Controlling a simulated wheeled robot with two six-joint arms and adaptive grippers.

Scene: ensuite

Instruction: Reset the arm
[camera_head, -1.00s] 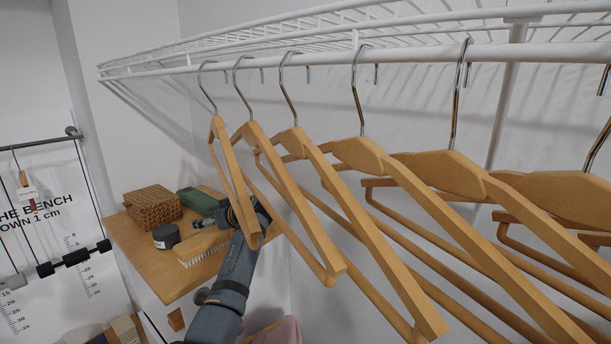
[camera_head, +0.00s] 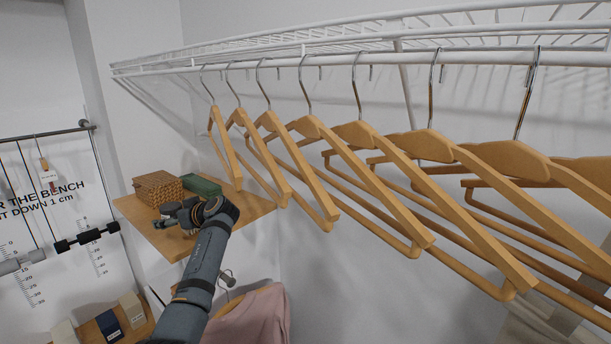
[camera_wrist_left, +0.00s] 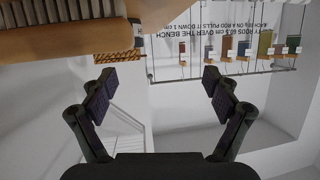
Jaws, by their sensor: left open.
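My left gripper (camera_head: 176,213) is open over the small wooden shelf (camera_head: 150,232) at the left of the head view, and my arm rises to it from below. In the left wrist view the two fingers (camera_wrist_left: 158,85) are spread wide with nothing between them. A ribbed tan and brown thing shows close by at the top left of that view, cut off by the frame. My right gripper is not in view.
Several wooden hangers (camera_head: 386,215) hang from a white wire rack (camera_head: 330,62), right of my arm. A woven box (camera_head: 157,188) and a green case (camera_head: 201,185) stand on the shelf. A pink garment (camera_head: 252,315) hangs below. Weighted rods (camera_head: 87,238) hang at left.

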